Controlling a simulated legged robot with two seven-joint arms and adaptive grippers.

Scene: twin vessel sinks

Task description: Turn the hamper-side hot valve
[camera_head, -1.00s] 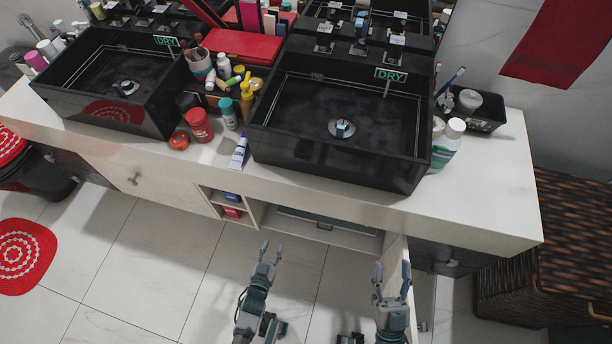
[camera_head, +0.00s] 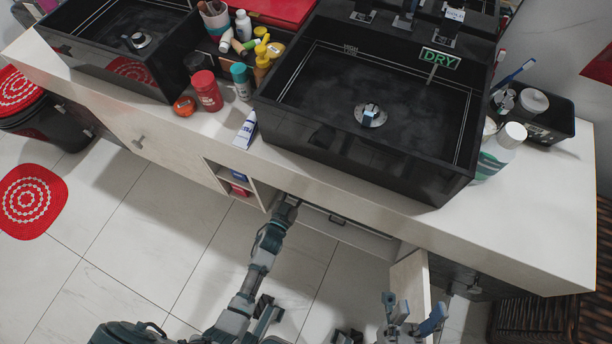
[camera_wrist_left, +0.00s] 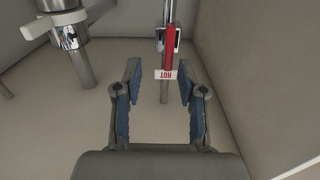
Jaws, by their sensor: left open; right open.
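In the left wrist view, the hot valve (camera_wrist_left: 170,45) has a red lever and a white HOT tag (camera_wrist_left: 166,75), which appears upside down. It sits on a thin vertical metal pipe inside a pale cabinet. My left gripper (camera_wrist_left: 158,84) is open and empty, its two fingers on either side of the pipe and tag in the picture; I see no contact. In the head view my left arm reaches into the open cabinet under the right sink, hiding the fingers. My right gripper (camera_head: 413,309) is open and empty beside the open cabinet door (camera_head: 410,285).
A thicker drain pipe (camera_wrist_left: 80,62) with a chrome fitting stands left of the valve. The cabinet's side wall (camera_wrist_left: 260,70) is close on the right. The right black sink (camera_head: 330,150) sits above. A wicker hamper (camera_head: 535,320) stands at the lower right.

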